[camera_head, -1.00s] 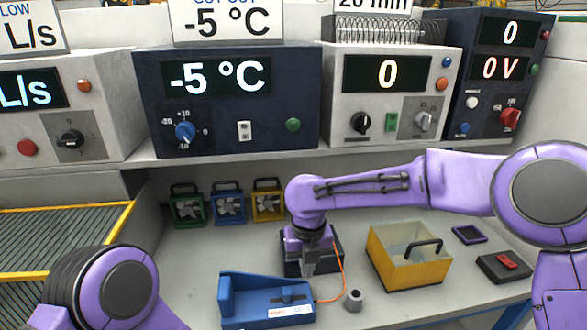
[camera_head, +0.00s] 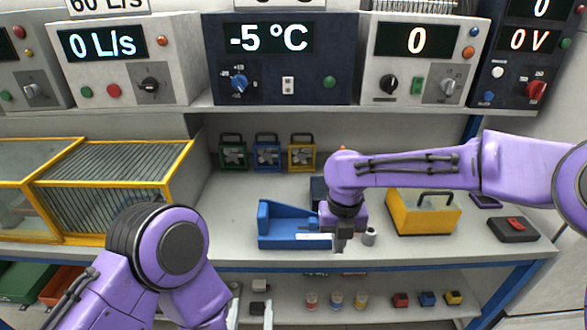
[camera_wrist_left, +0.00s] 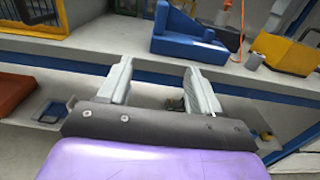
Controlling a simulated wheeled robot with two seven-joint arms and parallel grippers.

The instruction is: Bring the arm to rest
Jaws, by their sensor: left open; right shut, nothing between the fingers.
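My left arm comes in from the lower left of the head view. Its gripper (camera_head: 251,308) is low in front of the counter's front edge, with the fingers apart. In the left wrist view the two pale fingers (camera_wrist_left: 158,85) are spread with nothing held between them. My right arm reaches in from the right, and its gripper (camera_head: 340,242) points down over the counter, shut and empty. It appears between the blue cradle (camera_head: 285,226) and a small grey cylinder (camera_head: 369,236); whether it touches either is unclear. The right arm partly hides a dark box (camera_head: 318,190).
The counter (camera_head: 225,215) holds a yellow bin (camera_head: 425,214), a dark box with a red top (camera_head: 513,229) and several small fans (camera_head: 267,157). Instruments stand on the shelf above. A yellow-framed rack (camera_head: 110,175) is at left. A lower shelf (camera_head: 385,312) holds small parts.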

